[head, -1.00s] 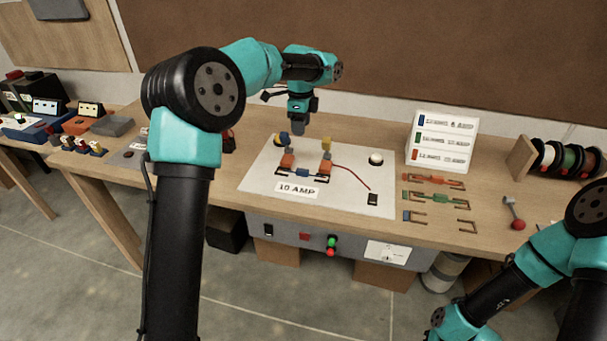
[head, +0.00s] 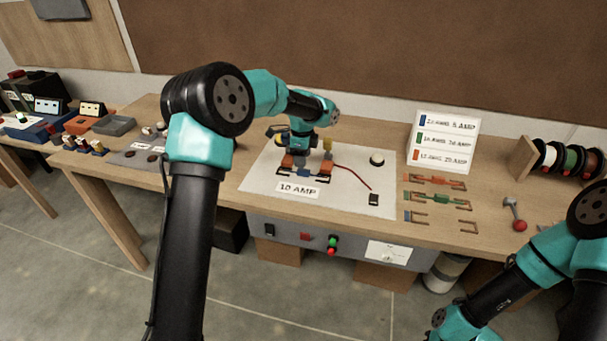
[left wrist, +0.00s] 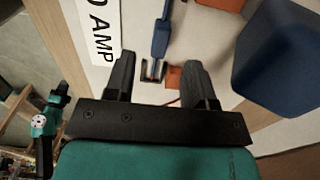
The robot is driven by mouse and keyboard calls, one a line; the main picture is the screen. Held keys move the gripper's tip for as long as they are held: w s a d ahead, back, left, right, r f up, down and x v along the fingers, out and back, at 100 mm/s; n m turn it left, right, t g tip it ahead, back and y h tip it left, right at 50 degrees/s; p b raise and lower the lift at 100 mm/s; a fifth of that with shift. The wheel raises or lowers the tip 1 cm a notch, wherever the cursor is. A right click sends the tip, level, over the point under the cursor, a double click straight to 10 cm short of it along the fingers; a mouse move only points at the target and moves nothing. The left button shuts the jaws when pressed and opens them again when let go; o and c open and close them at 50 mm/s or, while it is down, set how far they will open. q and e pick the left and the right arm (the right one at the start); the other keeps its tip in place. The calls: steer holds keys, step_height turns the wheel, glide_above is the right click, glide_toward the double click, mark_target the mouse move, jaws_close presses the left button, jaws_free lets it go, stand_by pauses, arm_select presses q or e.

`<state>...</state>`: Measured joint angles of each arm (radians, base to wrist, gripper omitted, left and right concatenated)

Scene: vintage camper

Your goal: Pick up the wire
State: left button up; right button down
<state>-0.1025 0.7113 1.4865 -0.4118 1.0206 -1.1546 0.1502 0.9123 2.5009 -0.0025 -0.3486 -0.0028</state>
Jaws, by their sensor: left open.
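In the left wrist view the blue wire (left wrist: 161,32) runs down between my fingers to a dark clip near an orange block (left wrist: 173,77). My left gripper (left wrist: 157,75) is open and points down over the board; in the head view its body (head: 300,145) hides part of the terminals. The wire is between the fingers in the picture, but I cannot tell whether they touch it. My right gripper is out of view.
An orange wire (head: 436,181) and a green wire (head: 436,199) lie right of the board, under a white sign (head: 445,142). A red lead (head: 355,174) crosses the board to a black switch (head: 374,199). Wire spools (head: 568,158) stand at the far right.

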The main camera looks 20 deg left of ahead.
mark_target(303, 170)
arm_select(q)
steer(key=shift+d+f, duration=0.15)
steer(key=shift+f, duration=2.45)
jaws_close()
steer(key=shift+r, duration=0.2)
